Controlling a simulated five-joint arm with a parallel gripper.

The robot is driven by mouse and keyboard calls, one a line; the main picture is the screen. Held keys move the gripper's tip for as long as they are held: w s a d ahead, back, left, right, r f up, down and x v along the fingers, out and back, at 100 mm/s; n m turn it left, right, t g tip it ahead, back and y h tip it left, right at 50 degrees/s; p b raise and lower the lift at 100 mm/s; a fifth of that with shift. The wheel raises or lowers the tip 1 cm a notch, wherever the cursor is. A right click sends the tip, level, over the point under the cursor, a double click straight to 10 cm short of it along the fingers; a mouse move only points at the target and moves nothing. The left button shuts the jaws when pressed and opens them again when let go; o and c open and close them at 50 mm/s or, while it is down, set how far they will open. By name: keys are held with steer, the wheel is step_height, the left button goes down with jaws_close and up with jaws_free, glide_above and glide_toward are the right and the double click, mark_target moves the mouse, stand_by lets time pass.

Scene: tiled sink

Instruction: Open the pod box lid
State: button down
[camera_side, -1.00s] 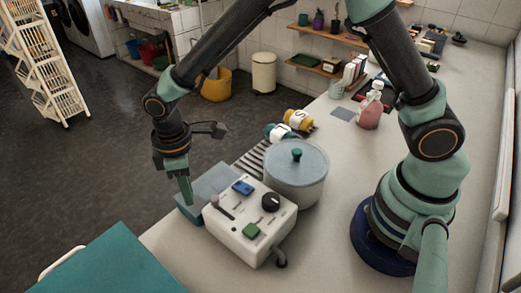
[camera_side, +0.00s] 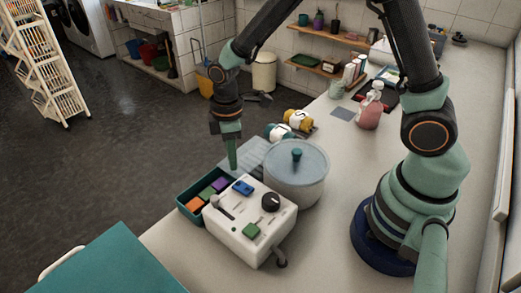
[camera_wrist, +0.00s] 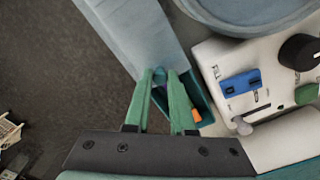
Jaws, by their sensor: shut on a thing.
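The pod box (camera_side: 189,214) is a teal box beside the white control panel, and its near part is uncovered. Orange, green and purple pods (camera_side: 206,194) show inside. Its grey-blue lid (camera_side: 252,154) lies past the far end of the box, next to the pot, partly hidden by my gripper (camera_side: 232,166). In the wrist view the lid (camera_wrist: 135,30) reaches up and left from my gripper (camera_wrist: 160,76), whose fingers are closed around a small teal knob (camera_wrist: 159,82). An orange pod and the box's edge (camera_wrist: 203,97) show right of the fingers.
The white control panel (camera_side: 249,217) with buttons, lever and dial stands right against the box. A lidded pot (camera_side: 297,178) stands behind it. Yellow and teal jars (camera_side: 298,120) lie beyond. A teal surface (camera_side: 118,262) is at the front left.

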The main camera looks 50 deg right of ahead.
steer(key=shift+w+r, duration=0.1)
steer(key=c, duration=0.8)
jaws_free()
steer(key=shift+o, duration=0.2)
step_height(320, 180, up, 12)
steer(key=s+d+r+m+t, duration=0.5)
steer(key=s+d+r+m, duration=0.2)
steer(key=s+d+m, duration=0.2)
steer(key=shift+d+m+t, duration=0.2)
steer(key=shift+m+t, duration=0.1)
steer(key=shift+m, duration=0.6)
